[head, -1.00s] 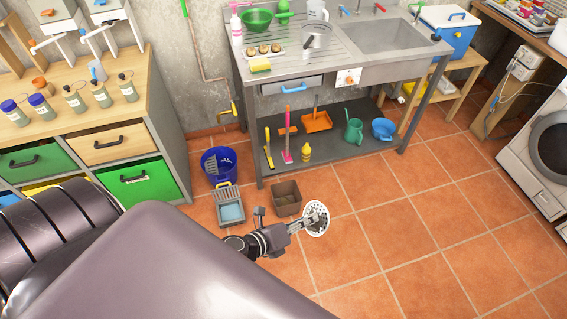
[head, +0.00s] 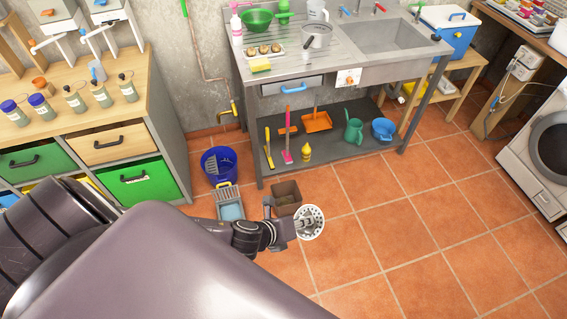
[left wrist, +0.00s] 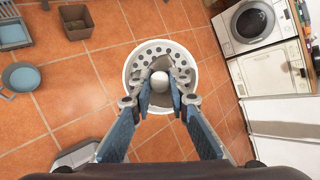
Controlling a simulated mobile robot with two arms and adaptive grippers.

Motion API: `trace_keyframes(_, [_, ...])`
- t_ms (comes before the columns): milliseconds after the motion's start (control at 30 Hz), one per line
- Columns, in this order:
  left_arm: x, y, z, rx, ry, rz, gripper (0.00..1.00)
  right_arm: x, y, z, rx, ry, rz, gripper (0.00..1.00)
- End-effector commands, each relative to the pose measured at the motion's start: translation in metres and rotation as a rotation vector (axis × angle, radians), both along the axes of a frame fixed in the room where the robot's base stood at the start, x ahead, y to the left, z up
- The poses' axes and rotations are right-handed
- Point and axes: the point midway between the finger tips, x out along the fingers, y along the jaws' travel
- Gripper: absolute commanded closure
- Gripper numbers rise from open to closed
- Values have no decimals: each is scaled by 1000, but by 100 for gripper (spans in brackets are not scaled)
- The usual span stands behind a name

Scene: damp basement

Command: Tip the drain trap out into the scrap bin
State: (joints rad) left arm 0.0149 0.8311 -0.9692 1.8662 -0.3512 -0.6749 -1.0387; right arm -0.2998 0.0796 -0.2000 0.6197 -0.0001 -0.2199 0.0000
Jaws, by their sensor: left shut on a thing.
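The drain trap (head: 311,225) is a pale round strainer full of holes. My left gripper (head: 294,224) is shut on it and holds it off the floor. In the left wrist view the perforated trap (left wrist: 160,49) is beyond the fingertips (left wrist: 160,92), which close around its middle by a white round knob; its contents cannot be told. The scrap bin (head: 288,188) appears to be the small square brown bin on the tiles, with something dull inside; the left gripper and trap are in front of its lower right corner. It also shows at upper left in the left wrist view (left wrist: 76,23). My right gripper is not in view.
A blue bucket (head: 217,166) and a grey mop tray (head: 230,210) stand left of the bin. The steel sink bench (head: 335,80) is behind, with tools on its lower shelf. A washing machine (head: 547,150) is at right. Floor right of the trap is clear.

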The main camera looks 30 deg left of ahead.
Motion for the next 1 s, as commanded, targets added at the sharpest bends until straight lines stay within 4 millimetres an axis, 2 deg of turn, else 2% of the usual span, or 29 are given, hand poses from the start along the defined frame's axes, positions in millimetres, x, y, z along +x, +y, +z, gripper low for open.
trace_keyframes(267, [4,-1,6,90,127,0,100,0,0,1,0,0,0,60])
trace_keyframes(800, [3,-2,10,353,512,-2,100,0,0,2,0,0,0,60])
trace_keyframes(1000, [0,-1,11,381,553,-3,100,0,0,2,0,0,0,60])
